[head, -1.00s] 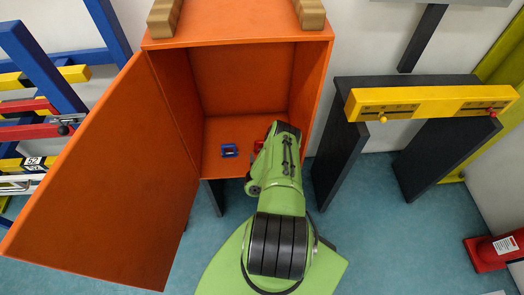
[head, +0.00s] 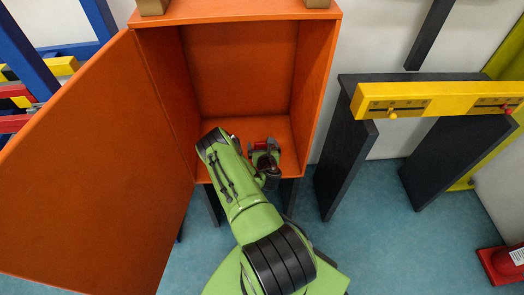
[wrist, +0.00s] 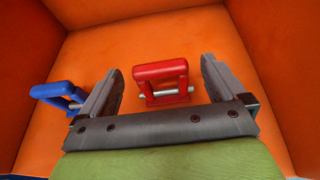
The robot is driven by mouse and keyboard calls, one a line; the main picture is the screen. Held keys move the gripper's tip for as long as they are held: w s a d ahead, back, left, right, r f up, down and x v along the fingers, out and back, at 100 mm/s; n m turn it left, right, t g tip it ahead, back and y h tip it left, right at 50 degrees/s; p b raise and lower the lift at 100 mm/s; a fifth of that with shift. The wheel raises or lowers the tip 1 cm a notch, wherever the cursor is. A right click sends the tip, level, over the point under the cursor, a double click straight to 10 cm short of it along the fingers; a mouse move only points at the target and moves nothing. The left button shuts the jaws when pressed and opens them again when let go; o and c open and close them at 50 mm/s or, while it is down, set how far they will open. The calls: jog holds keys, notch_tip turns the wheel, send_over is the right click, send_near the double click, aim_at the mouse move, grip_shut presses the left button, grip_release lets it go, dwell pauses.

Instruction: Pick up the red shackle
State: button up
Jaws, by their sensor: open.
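The red shackle (wrist: 160,69) lies on the floor of the orange cabinet (head: 236,70), in the wrist view between my gripper's two fingers and a little beyond them. It has a red loop and a grey metal pin. My gripper (wrist: 161,75) is open and empty, with a gap on each side of the shackle. In the head view my gripper (head: 266,150) is inside the cabinet, low at the front right, with a little red showing by it. A blue shackle (wrist: 56,88) lies to the left, outside the left finger. My arm hides it in the head view.
The cabinet's side walls stand close on both sides, and its orange door (head: 95,165) is open to the left. A dark frame with a yellow bar (head: 440,101) stands to the right. A red object (head: 500,265) is on the floor at right.

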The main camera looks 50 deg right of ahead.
aim_at(262, 142)
jog(key=shift+x, duration=1.2)
jog(key=c, duration=1.3)
notch_tip(262, 142, up, 10)
jog(key=p, duration=0.4)
